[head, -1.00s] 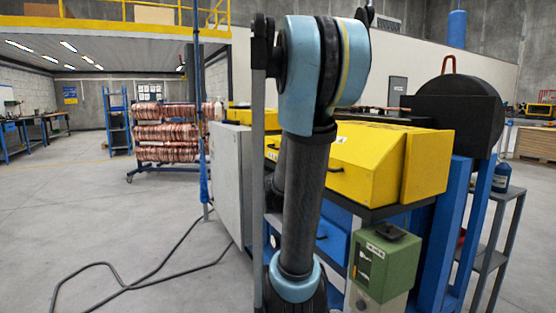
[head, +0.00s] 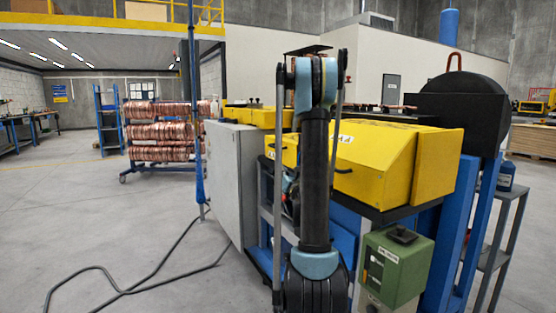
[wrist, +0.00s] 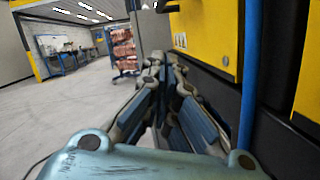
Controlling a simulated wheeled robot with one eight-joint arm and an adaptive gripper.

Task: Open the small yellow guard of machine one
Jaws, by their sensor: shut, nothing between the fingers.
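The machine carries yellow guards. A long sloped yellow guard (head: 375,160) with a black handle is down over the middle of the machine. A narrower yellow section (head: 437,165) adjoins it on the right, and a lower yellow cover (head: 250,116) lies at the far left end. I cannot tell which is the small guard; none looks raised. In the wrist view, a yellow panel (wrist: 203,35) is close by, to the right of and beyond my gripper (wrist: 165,65). My gripper is shut and empty, with no clear contact. In the head view my arm hides it.
A grey cabinet (head: 231,180) stands at the machine's left end. A green box (head: 393,268) sits at the front right, before blue posts. A black cable (head: 120,290) lies on the floor. A copper coil rack (head: 160,135) stands behind; floor at left is open.

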